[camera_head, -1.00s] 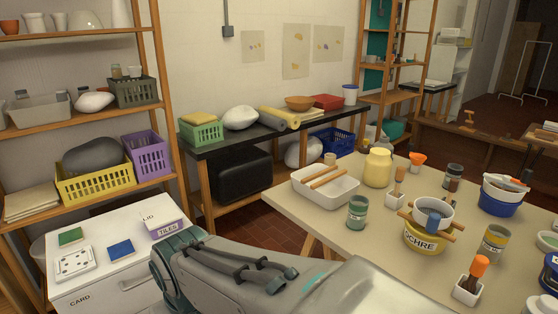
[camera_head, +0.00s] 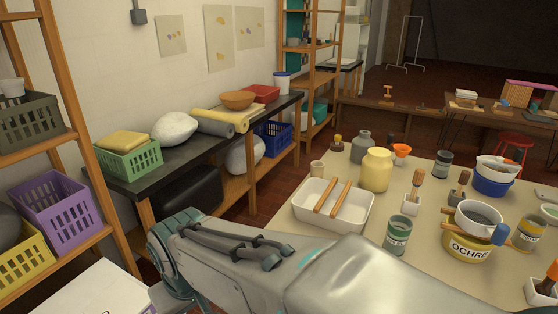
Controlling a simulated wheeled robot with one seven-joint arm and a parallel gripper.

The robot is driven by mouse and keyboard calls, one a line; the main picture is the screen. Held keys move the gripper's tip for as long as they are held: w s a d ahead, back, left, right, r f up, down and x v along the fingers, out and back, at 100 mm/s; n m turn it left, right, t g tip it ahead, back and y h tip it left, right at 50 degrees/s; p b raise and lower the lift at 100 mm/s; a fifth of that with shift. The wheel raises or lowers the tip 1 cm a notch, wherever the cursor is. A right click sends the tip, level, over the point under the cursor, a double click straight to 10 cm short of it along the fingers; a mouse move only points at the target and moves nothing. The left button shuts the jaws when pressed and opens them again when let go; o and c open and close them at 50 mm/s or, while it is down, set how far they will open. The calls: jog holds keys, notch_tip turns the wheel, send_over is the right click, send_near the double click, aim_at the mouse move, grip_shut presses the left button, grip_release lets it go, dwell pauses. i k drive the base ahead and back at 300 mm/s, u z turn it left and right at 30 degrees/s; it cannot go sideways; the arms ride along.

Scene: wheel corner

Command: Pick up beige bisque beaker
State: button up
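My arm crosses the bottom of the view, in front of the table. My gripper is out of the frame, so its state does not show.
An ochre bucket (camera_head: 467,247) with a bowl above it, a green jar (camera_head: 397,236) and brush holders crowd the table's right half. A black bench (camera_head: 190,146) runs along the wall. A wooden shelf with a purple basket (camera_head: 60,210) stands left. Floor shows between bench and table.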

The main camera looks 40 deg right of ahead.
aim_at(317, 172)
jog(key=z, duration=0.75)
jog(key=i, duration=0.9)
jog(key=z, duration=1.3)
jog(key=i, duration=0.35)
jog(key=z, duration=0.35)
